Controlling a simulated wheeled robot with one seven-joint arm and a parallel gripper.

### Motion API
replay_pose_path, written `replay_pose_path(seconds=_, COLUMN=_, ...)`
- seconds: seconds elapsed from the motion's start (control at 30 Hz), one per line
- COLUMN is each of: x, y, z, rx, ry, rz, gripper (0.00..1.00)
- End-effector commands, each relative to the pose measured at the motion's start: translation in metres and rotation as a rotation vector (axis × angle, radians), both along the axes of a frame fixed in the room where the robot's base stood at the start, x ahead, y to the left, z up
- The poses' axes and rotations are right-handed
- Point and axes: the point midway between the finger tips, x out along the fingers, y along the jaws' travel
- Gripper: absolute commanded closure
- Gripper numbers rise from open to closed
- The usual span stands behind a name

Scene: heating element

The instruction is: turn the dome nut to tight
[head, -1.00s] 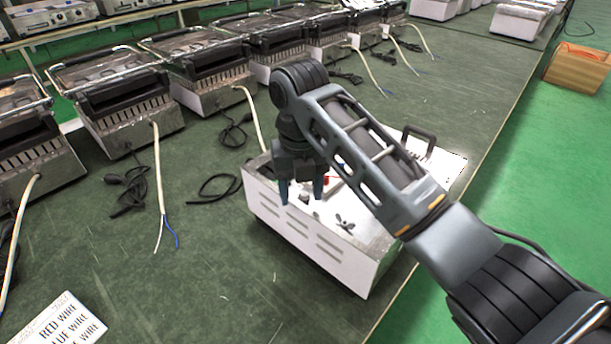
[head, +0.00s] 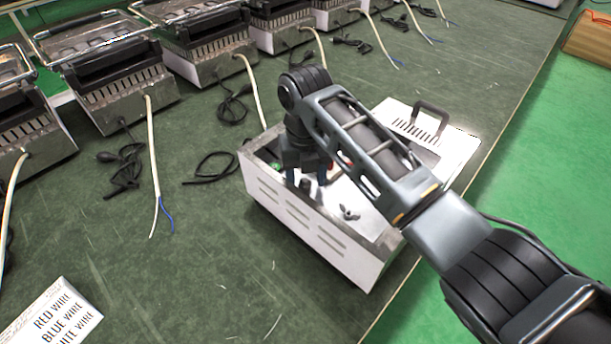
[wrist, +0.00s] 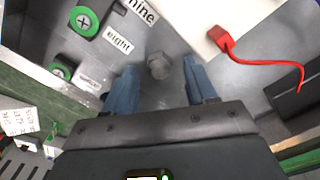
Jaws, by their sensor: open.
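The dome nut (wrist: 158,66) is a small grey metal nut with a rounded top, on the floor of the open white box (head: 313,235). In the head view a small dark fitting (head: 305,186) shows between my fingers, probably the same nut. My gripper (head: 307,178) points down inside the box. In the wrist view its two blue-grey fingers (wrist: 160,63) are open, one on each side of the nut, with a gap visible on both sides. Whether the fingertips are level with the nut is hard to tell.
A wing-shaped fitting (head: 349,212) lies to the right in the box. A red connector with wire (wrist: 221,39) is right of the nut. Box walls surround my gripper closely.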

Motion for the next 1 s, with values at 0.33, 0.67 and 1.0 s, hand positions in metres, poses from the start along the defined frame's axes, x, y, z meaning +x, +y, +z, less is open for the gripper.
replay_pose_path(seconds=0.33, x=0.0000, y=0.0002, z=-0.0048, rx=0.000, ry=-0.001, rz=0.001, gripper=0.44)
replay_pose_path(seconds=0.67, x=-0.0001, y=0.0002, z=-0.0046, rx=0.000, ry=-0.001, rz=0.001, gripper=0.76)
replay_pose_path(seconds=1.0, x=0.0000, y=0.0001, z=-0.0045, rx=0.000, ry=-0.001, rz=-0.001, gripper=1.00)
